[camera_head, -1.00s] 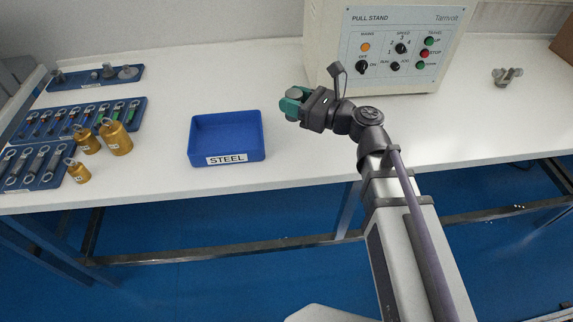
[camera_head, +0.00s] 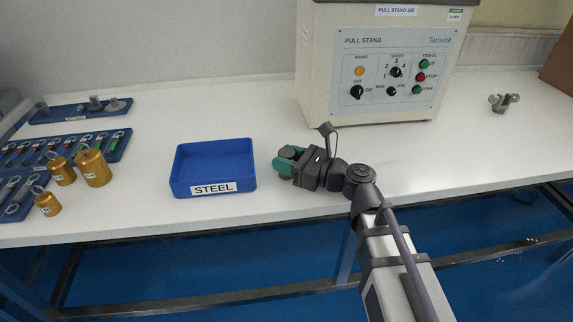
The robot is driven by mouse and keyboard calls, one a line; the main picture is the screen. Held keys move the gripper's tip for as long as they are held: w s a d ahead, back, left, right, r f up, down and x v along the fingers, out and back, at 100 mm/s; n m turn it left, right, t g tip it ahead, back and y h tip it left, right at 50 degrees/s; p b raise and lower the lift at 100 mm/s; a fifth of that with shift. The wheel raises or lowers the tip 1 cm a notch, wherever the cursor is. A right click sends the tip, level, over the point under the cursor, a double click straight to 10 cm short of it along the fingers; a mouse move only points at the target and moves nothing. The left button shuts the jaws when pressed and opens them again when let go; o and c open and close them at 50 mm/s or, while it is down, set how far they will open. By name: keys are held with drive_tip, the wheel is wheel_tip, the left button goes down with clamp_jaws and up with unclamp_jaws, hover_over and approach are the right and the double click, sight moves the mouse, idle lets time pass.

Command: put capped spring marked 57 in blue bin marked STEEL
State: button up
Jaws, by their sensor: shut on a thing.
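The blue bin (camera_head: 213,187) with the white label STEEL stands on the white table, left of the middle. Its inside looks empty. My gripper (camera_head: 284,160), with green fingers, is just right of the bin, pointing left towards it and apart from it. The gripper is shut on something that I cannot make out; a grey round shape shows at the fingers. No marking 57 can be read in this view, so I cannot tell which spring is held.
Blue racks (camera_head: 115,149) with several ringed springs lie at the left. Several brass weights (camera_head: 92,168) stand between them and the bin. The pull stand (camera_head: 312,60) stands behind my gripper. A grey metal fitting (camera_head: 503,103) lies at the right.

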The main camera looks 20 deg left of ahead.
drive_tip(key=shift+f+b, duration=0.25)
drive_tip(key=shift+b, duration=0.05)
drive_tip(key=o, duration=1.2)
drive_tip(key=shift+r, duration=0.1)
drive_tip(key=shift+r, duration=0.1)
drive_tip(key=shift+d+r+p, duration=0.15)
drive_tip(key=shift+d+p, duration=0.05)
drive_tip(key=shift+p, duration=0.15)
drive_tip(key=v, duration=1.1)
drive_tip(key=shift+s+d, duration=0.15)
drive_tip(key=shift+d, duration=0.15)
